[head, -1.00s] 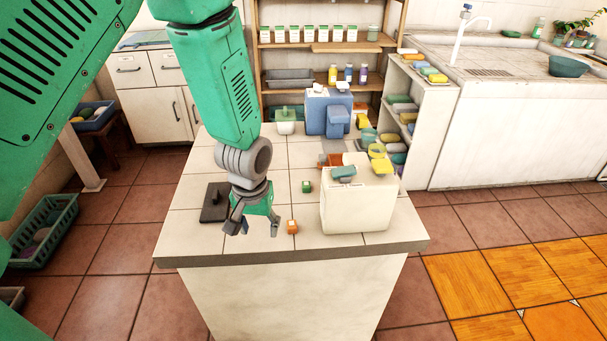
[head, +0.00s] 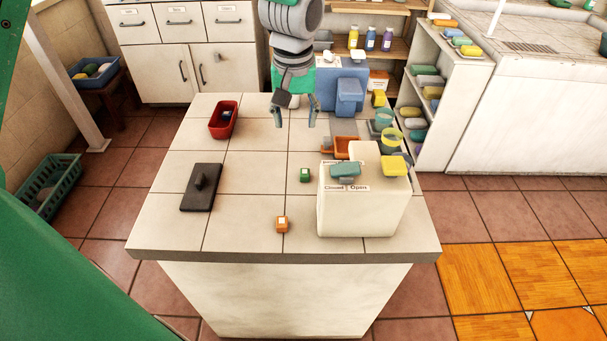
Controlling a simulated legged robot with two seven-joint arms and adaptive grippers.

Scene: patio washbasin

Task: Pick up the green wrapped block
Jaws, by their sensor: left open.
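The small green wrapped block (head: 305,175) lies on the tiled counter (head: 255,170), left of the cream box. It has a pale label on top. My left gripper (head: 295,122) hangs above the counter with its fingers pointing down. It is open and empty, and shows farther back than the green block, apart from it. My right gripper is not in view.
A small orange block (head: 282,224) lies near the front edge. The cream box (head: 360,205) stands right of the green block. A black board (head: 202,187), a red tray (head: 224,119) and a blue dispenser (head: 341,88) are also on the counter.

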